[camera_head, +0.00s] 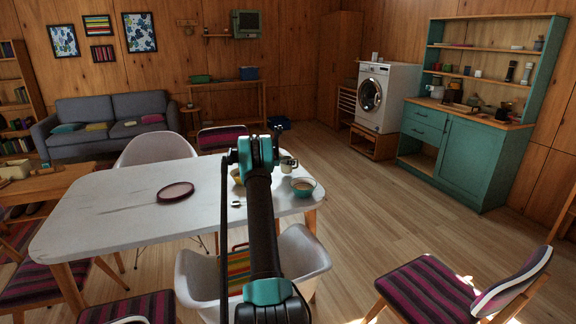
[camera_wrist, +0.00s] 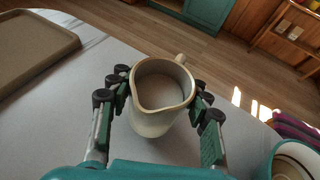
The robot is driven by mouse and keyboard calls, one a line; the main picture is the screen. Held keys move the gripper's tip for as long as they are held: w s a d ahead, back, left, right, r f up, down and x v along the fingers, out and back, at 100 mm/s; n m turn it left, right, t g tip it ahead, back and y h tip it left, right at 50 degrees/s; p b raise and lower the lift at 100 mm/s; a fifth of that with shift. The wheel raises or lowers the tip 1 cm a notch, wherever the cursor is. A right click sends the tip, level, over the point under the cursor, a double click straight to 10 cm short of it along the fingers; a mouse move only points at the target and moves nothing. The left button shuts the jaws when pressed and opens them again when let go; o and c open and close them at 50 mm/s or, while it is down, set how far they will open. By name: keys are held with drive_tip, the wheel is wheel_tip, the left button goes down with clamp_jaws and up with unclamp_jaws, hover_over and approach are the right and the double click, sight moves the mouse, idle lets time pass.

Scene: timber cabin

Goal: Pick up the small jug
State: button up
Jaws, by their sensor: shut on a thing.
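The small jug (camera_wrist: 158,92) is cream-coloured, with a spout facing the camera and a handle at its far side. In the wrist view it stands upright between the fingers of my gripper (camera_wrist: 160,88), which are shut on its sides. It looks empty inside. In the head view the jug (camera_head: 288,165) shows just right of my gripper, partly hidden by it, over the far right part of the white table (camera_head: 110,205). I cannot tell whether its base touches the table.
A teal-sided bowl (camera_head: 304,187) stands close to the jug, near the table's right edge; the wrist view shows it at lower right (camera_wrist: 293,162). A brown tray (camera_wrist: 35,50) lies to the left. A reddish-brown plate (camera_head: 176,192) lies mid-table. Chairs surround the table.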

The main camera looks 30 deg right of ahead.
drive_tip(key=shift+r, duration=8.8)
drive_tip(key=w+a+f, duration=0.1)
drive_tip(key=a+f, duration=0.2)
drive_tip(key=f, duration=0.3)
drive_tip(key=w+a+f, duration=0.1)
drive_tip(key=a+f, duration=0.2)
drive_tip(key=f, duration=0.3)
drive_tip(key=w+a+f, duration=0.1)
drive_tip(key=a+f, duration=0.2)
drive_tip(key=f, duration=0.3)
drive_tip(key=shift+a, duration=0.3)
drive_tip(key=shift+w, duration=0.1)
drive_tip(key=shift+w+a+r+n+h, duration=0.15)
drive_tip(key=shift+a+r+n+h, duration=0.15)
drive_tip(key=shift+a+r+h, duration=0.6)
drive_tip(key=shift+w+a+r+n+h, duration=0.1)
drive_tip(key=shift+a+r+n+h, duration=0.2)
drive_tip(key=shift+a+r+h, duration=0.6)
drive_tip(key=shift+w+a+r+n+h+p, duration=0.1)
drive_tip(key=shift+a+r+n+h+p, duration=0.1)
drive_tip(key=shift+a+r+h, duration=0.25)
drive_tip(key=shift+w+a+r+n+h+p, duration=0.1)
drive_tip(key=shift+a+r+n+h+p, duration=0.1)
drive_tip(key=shift+r+h, duration=0.45)
drive_tip(key=shift+w+a+r+n+t+h, duration=0.1)
drive_tip(key=shift+a+r+n+t+h, duration=0.2)
drive_tip(key=shift+a+r+t+h, duration=0.4)
drive_tip(key=shift+w+a+r+n+t+h, duration=0.1)
drive_tip(key=shift+a+r+n+h, duration=0.15)
drive_tip(key=shift+r+h, duration=0.5)
